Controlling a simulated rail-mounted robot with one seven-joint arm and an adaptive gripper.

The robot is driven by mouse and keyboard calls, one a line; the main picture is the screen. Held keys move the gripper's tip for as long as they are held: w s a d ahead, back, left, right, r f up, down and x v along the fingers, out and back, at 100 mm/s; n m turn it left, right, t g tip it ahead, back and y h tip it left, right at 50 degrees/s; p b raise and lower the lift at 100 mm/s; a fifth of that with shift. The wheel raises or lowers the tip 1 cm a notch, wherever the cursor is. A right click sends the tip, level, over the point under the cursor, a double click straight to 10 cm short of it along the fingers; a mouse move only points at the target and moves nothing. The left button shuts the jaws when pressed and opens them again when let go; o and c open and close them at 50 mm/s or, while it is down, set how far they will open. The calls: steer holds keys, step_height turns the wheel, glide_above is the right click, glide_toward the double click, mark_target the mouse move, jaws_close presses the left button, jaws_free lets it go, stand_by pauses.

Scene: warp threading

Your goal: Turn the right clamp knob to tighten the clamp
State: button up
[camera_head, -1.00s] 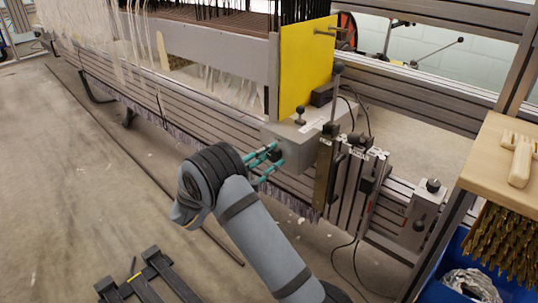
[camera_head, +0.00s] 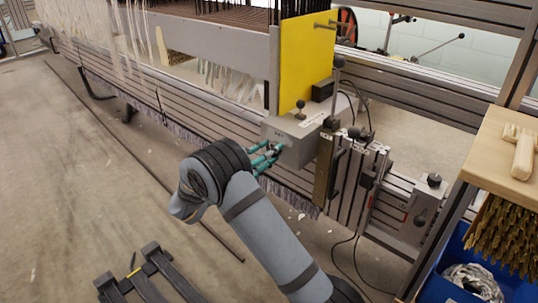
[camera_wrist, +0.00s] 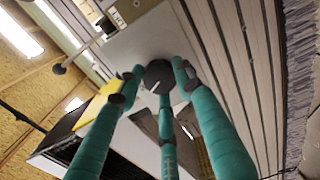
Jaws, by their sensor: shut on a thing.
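The clamp is a grey block (camera_head: 297,140) on the rail, below the yellow panel. Its round black knob (camera_wrist: 158,75), with a white line on its face, shows in the wrist view. My gripper (camera_head: 275,152) has three teal fingers, which also show in the wrist view (camera_wrist: 158,82). It is shut on the knob, with dark fingertips around it at the left, right and near side. In the head view the fingers mostly hide the knob.
A yellow panel (camera_head: 306,65) rises behind the clamp, and a vertical post with a lever (camera_head: 337,90) stands at its right. Another grey block (camera_head: 424,212) with black knobs sits farther right. A wooden shelf (camera_head: 490,150) with a brush is at the right edge. Open floor lies left.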

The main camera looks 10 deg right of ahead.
steer(key=shift+w+a+m+b, duration=0.15)
steer(key=shift+m+b, duration=0.4)
steer(key=shift+m, duration=0.95)
steer(key=o, duration=1.1)
steer(key=shift+o, duration=0.2)
steer(key=v, duration=1.2)
